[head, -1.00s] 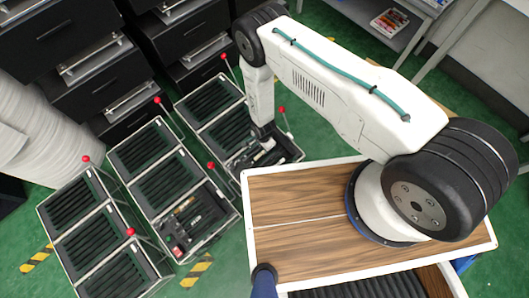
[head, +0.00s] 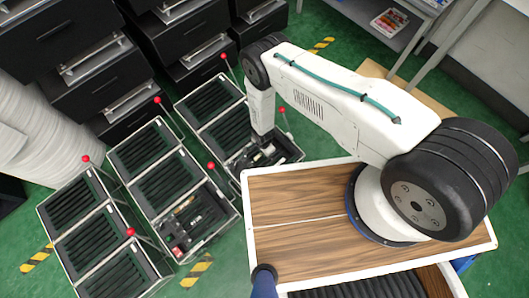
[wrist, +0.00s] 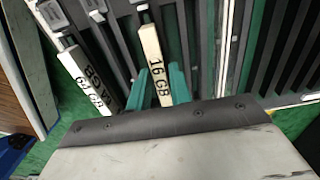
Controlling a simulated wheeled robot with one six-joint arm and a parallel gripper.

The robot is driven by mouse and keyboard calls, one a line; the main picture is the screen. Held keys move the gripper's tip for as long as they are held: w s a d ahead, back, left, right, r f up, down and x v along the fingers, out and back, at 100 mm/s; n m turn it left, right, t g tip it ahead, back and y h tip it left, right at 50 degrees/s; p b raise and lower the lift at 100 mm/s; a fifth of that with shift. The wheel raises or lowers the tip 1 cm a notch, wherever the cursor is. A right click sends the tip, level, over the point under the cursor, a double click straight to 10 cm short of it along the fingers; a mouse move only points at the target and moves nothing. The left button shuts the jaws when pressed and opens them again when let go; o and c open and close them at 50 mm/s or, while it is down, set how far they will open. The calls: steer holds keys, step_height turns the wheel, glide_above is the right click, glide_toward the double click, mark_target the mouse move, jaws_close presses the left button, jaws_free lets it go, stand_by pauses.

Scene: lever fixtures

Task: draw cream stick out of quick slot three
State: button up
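A cream stick marked 16 GB (wrist: 154,52) stands in a dark slot in the wrist view. My gripper (wrist: 158,86) has its two teal fingers on either side of this stick near its labelled end. The fingers look spread, with the stick between them; I see no firm grip. In the head view my gripper (head: 262,140) reaches down into the nearest compartment of the right-hand case (head: 297,157). The stick is too small to make out there. Slot numbers are not readable.
More cases with ribbed compartments and red-knobbed levers (head: 211,166) stand to the left. A wood-topped surface (head: 290,195) lies right of the case.

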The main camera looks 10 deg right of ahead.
jaws_close()
steer(key=shift+c, duration=0.4)
jaws_free()
jaws_close()
steer(key=shift+r, duration=0.65)
steer(key=shift+r, duration=1.6)
